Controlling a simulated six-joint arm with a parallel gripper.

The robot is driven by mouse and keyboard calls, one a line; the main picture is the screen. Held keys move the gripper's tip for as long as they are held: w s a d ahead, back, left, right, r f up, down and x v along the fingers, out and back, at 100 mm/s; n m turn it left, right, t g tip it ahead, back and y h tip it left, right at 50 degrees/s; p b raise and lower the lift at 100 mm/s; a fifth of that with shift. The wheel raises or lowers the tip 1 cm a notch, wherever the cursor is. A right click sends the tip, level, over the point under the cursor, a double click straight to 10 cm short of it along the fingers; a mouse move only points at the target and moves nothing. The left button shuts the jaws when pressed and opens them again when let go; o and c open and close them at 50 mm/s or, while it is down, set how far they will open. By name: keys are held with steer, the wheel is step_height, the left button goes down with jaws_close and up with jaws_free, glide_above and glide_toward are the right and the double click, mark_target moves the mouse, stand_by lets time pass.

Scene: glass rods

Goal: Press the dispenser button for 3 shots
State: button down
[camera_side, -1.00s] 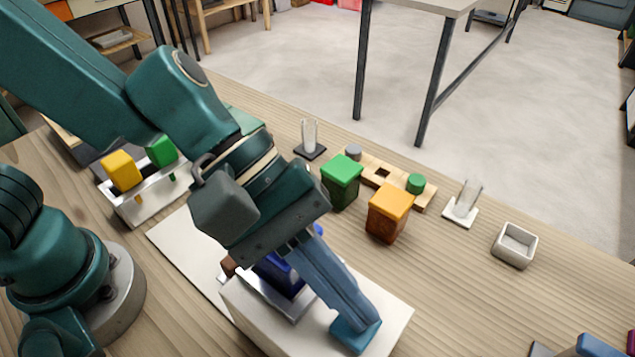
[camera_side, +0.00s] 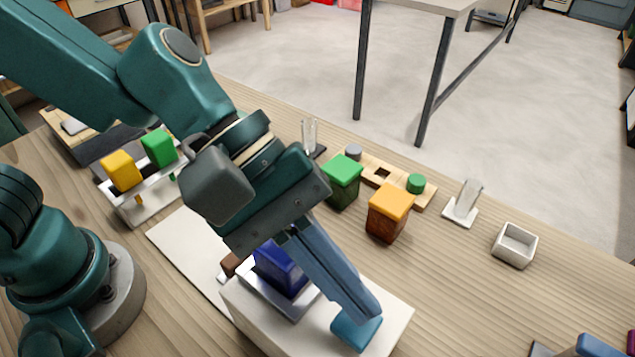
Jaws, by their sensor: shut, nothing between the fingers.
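A white box-shaped dispenser (camera_side: 249,315) stands at the front centre, with a metal plate on top and a dark blue block (camera_side: 281,267) on that plate. A teal pad (camera_side: 356,335) shows at the right end of its top. I take it for the button, but its edge merges with the fingers in the picture. My gripper (camera_side: 368,309) reaches down from the upper left, with its blue-grey fingers shut and empty. The fingertips are at the pad's upper edge. I cannot tell whether they touch or press it.
A green-topped block (camera_side: 342,181) and an orange-topped block (camera_side: 389,213) stand behind the dispenser. Further right are a glass rod on a white base (camera_side: 461,212) and a small white tray (camera_side: 515,246). A rack (camera_side: 150,200) holds yellow and green blocks at left. The right foreground is mostly clear.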

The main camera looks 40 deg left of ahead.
steer(key=shift+r, duration=0.2)
steer(key=shift+r, duration=2.5)
